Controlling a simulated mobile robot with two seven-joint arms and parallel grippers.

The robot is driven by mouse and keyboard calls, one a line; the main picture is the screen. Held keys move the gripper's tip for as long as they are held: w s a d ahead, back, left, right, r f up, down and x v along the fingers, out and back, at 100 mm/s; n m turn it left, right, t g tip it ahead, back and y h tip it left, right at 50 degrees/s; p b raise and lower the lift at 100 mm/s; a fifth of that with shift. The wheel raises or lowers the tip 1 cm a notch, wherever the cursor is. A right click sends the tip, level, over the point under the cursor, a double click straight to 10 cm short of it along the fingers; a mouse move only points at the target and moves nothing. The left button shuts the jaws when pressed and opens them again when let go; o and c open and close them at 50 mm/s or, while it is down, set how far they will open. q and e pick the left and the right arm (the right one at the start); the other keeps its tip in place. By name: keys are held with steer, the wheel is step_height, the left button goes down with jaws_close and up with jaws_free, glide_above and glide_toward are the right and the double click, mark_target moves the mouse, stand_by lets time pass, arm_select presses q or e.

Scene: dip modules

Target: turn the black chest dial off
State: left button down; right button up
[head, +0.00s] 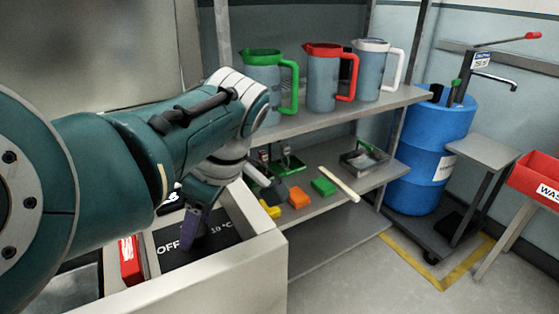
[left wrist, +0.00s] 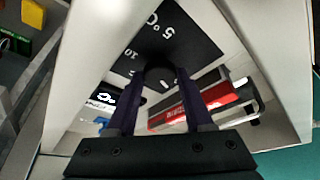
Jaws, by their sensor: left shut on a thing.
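The black chest dial (left wrist: 160,74) sits on a black panel (left wrist: 182,30) with white markings, and "5°C" and "10" can be read in the left wrist view. In the head view the panel (head: 213,233) shows "OFF" and "10 °C". My left gripper (head: 194,232) reaches down over the panel. In the left wrist view its two dark purple fingers (left wrist: 158,90) are on either side of the dial and shut on it. A small white mark shows on the dial, but I cannot tell which setting it faces. My right gripper is not in view.
The white chest wall (head: 245,262) surrounds the panel, and a red box (head: 131,262) lies beside it. A shelf (head: 340,112) holds green, red and white-handled jugs, with coloured blocks below. A blue barrel (head: 425,155) stands further right. Floor at front right is clear.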

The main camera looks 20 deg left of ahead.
arm_select(q)
steer(key=shift+c, duration=1.4)
jaws_free()
steer(key=p+v, duration=0.2)
steer(key=v, duration=0.8)
steer(key=shift+f, duration=0.1)
